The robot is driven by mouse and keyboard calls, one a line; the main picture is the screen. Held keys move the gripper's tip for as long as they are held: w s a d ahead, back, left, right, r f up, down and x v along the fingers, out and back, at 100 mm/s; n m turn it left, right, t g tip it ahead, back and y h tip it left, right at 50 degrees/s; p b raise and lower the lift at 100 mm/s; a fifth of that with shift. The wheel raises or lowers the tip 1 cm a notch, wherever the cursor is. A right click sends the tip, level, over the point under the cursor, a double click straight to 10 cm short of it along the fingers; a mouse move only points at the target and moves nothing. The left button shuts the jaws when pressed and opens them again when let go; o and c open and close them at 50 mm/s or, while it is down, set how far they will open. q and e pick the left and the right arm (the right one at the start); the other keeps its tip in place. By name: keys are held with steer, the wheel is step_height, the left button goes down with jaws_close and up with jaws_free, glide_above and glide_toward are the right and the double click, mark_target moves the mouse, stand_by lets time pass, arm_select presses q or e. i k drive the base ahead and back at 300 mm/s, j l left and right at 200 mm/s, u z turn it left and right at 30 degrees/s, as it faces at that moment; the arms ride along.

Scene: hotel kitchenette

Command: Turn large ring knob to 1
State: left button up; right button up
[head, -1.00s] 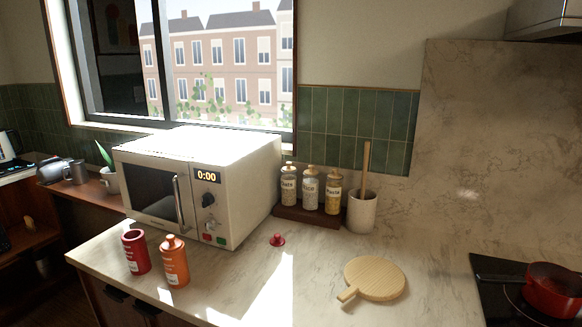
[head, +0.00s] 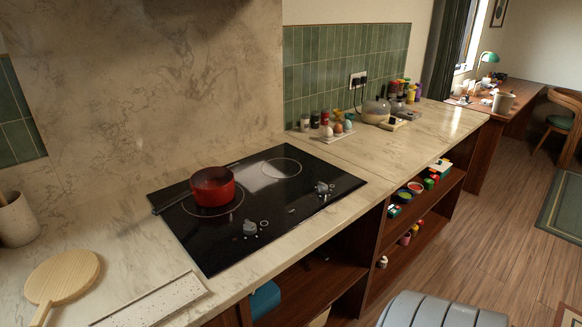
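The black glass cooktop (head: 300,206) is set in the marble counter and has two ring-marked zones. The left ring (head: 240,207) has a red pot (head: 212,187) on it. The right ring (head: 283,167) is bare. Two grey knobs stand near the cooktop's front edge: a left knob (head: 250,229) and a right knob (head: 322,187). Their settings are too small to read, and I cannot tell which knob belongs to the larger ring. Neither of my grippers is in view.
The pot's dark handle points left. A round wooden board (head: 64,276) and a speckled light tray (head: 150,302) lie left of the cooktop. Small jars (head: 325,122) stand behind its right end. Open shelves (head: 415,215) lie below.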

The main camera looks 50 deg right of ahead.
mark_target(250, 228)
steer(key=z, duration=1.45)
